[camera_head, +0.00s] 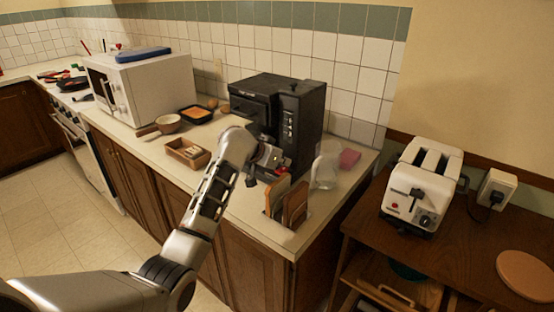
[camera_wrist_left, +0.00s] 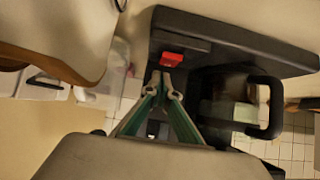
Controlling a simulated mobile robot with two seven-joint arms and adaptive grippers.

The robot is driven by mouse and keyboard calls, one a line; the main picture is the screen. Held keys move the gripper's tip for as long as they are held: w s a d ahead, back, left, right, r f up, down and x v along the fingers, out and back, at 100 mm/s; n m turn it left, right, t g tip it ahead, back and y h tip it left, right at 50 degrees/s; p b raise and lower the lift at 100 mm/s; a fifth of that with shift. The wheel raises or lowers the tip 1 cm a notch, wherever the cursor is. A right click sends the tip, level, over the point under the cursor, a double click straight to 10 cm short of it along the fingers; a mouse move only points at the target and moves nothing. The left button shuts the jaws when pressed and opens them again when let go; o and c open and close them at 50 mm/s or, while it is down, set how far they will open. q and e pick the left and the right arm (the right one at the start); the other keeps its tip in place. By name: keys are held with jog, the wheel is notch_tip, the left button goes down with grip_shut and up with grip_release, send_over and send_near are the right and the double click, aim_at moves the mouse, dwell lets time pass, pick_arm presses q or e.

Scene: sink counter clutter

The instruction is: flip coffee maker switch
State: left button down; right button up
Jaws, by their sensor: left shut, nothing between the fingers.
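The black coffee maker (camera_head: 308,105) stands on the counter against the tiled wall. Its red switch (camera_wrist_left: 172,59) shows on the black base in the left wrist view, and a small red spot (camera_head: 281,171) shows near my gripper in the head view. My left gripper (camera_wrist_left: 165,84) is shut and empty, its fingertips close in front of the red switch. I cannot tell if they touch it. In the head view the left gripper (camera_head: 272,173) is at the front of the machine and hides its lower front. My right gripper is in neither view.
Wooden boards (camera_head: 294,203) stand upright close to the gripper, beside a clear glass item (camera_head: 325,172) and a pink sponge (camera_head: 349,158). A black handle (camera_wrist_left: 268,108) is close to the fingers. A wooden box (camera_head: 187,153) and a bowl (camera_head: 169,123) are left on the counter.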

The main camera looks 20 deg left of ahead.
pick_arm(q)
jog(key=v, duration=1.1)
jog(key=shift+s+r, duration=0.2)
jog(key=shift+s, duration=0.05)
jog(key=shift+a, duration=0.1)
